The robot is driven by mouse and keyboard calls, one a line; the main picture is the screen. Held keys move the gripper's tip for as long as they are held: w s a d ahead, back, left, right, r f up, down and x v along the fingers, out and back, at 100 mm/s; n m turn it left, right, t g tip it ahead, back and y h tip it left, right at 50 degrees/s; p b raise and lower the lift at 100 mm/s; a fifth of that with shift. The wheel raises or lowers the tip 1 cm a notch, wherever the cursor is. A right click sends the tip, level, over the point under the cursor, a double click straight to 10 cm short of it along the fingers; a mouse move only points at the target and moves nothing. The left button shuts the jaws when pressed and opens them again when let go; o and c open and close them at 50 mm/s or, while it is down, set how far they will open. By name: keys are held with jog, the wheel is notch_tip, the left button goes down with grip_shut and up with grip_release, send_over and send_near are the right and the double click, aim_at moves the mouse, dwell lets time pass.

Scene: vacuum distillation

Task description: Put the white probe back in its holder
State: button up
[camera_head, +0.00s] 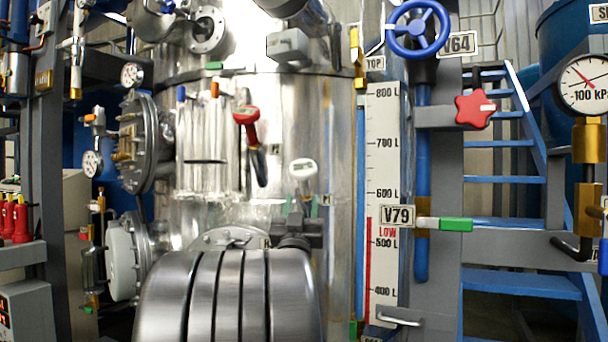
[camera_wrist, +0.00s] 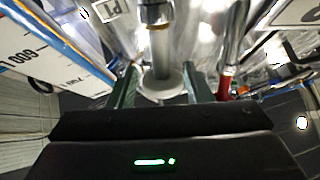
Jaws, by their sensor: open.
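The white probe (camera_head: 303,168), with a small display on its head, is in front of the steel tank in the head view. In the wrist view its round white head (camera_wrist: 162,82) lies between my two green fingers, with gaps on both sides. A metal shaft with a brass-coloured ring (camera_wrist: 156,25) lines up with it there; I cannot tell whether this is the holder or how the probe is seated. My gripper (camera_head: 299,207) is open just below the probe head; it also shows in the wrist view (camera_wrist: 163,91).
A red probe (camera_head: 246,115) hangs to the upper left, and shows close on the right in the wrist view (camera_wrist: 229,84). A level scale (camera_head: 383,160) and the V79 valve's green handle (camera_head: 456,225) are on the right. The steel tank (camera_head: 325,110) is close behind.

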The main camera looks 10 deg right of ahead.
aim_at(304, 186)
jog(key=p+x, duration=0.2)
jog(key=x, duration=0.1)
jog(key=shift+w+r, duration=0.1)
jog(key=shift+r, duration=0.05)
jog(key=shift+x, duration=1.1)
jog(key=shift+c, duration=0.5)
grip_shut()
jog(key=shift+r, duration=0.1)
jog(key=shift+s+a+r+p, duration=0.2)
jog(key=shift+s+r+p, duration=0.1)
jog(key=shift+s+r, duration=0.5)
jog(key=shift+s+a+r+p, duration=0.25)
jog(key=shift+s+r, duration=0.45)
jog(key=shift+r, duration=0.25)
jog(key=shift+s+r, duration=0.1)
jog(key=shift+r, duration=0.05)
